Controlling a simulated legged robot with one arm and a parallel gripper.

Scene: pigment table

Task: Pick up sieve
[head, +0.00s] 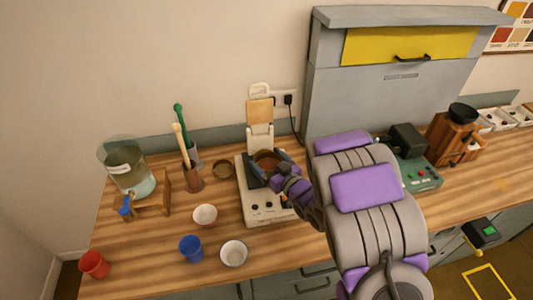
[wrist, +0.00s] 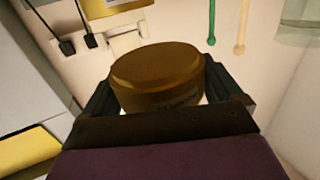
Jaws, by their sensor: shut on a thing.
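The sieve (wrist: 158,75) is a round brass drum with faint lettering on its side. In the wrist view it sits between the two dark fingers of my gripper (wrist: 165,95), which is shut on it. In the head view my gripper (head: 267,165) is at the white machine (head: 262,208), with the sieve (head: 267,160) between its fingers. I cannot tell whether the sieve touches the machine. The underside of the sieve is hidden.
Wooden and green-handled tools stand in holders (head: 193,178) farther left. Two white bowls, a blue cup (head: 191,248) and a red cup (head: 94,264) are in front. A grey hood (head: 400,85) stands behind.

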